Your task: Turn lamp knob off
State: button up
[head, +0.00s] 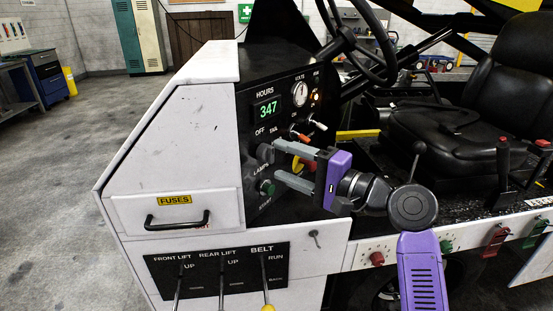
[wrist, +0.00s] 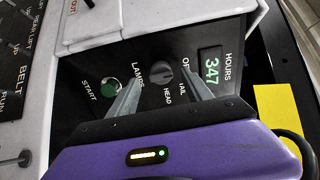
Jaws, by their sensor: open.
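The lamp knob (wrist: 160,73) is a dark grey round knob on the black panel, with OFF, TAIL and HEAD printed around it. I cannot make out for certain which word it points at. In the head view the knob (head: 264,153) shows just left of the fingertips. My purple gripper (head: 277,160) is open and faces the panel, one finger above the knob and one below. In the wrist view the fingertips of my gripper (wrist: 161,78) lie on either side of the knob. I cannot tell whether they touch it.
A green START button (wrist: 110,88) sits beside the knob, near one finger. The HOURS display (head: 267,110) reads 347. Small toggle switches (head: 318,125) stick out above my gripper. Below are the FUSES drawer handle (head: 177,221) and belt and lift levers (head: 221,277). A steering wheel (head: 371,45) is above.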

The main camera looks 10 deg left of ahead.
jog(key=v, duration=0.4)
jog(key=shift+s+d, duration=0.2)
jog(key=shift+d, duration=0.1)
